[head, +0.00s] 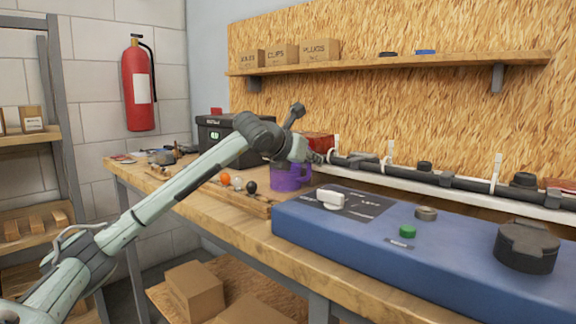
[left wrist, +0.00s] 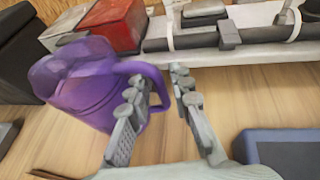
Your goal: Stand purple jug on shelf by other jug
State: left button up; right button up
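The purple jug (head: 290,178) stands upright on the wooden workbench (head: 232,211), behind the blue panel box. In the left wrist view the jug (left wrist: 78,88) is at the left, its handle facing my gripper. My left gripper (head: 312,157) is at the jug's right side. In the left wrist view its fingers (left wrist: 160,92) are spread, with the outer part of the handle between them; contact cannot be told. A wall shelf (head: 400,63) carries boxes and small dark and blue items. No second jug is seen. My right gripper is not in view.
The blue panel box (head: 440,260) fills the bench's front right. A black case (head: 215,130) and a red box (head: 318,143) stand behind. A pipe rail (head: 450,182) runs along the back.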

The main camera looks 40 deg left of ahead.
pick_arm(q)
jog(key=shift+c, duration=0.5)
grip_shut()
jog(key=shift+r, duration=0.15)
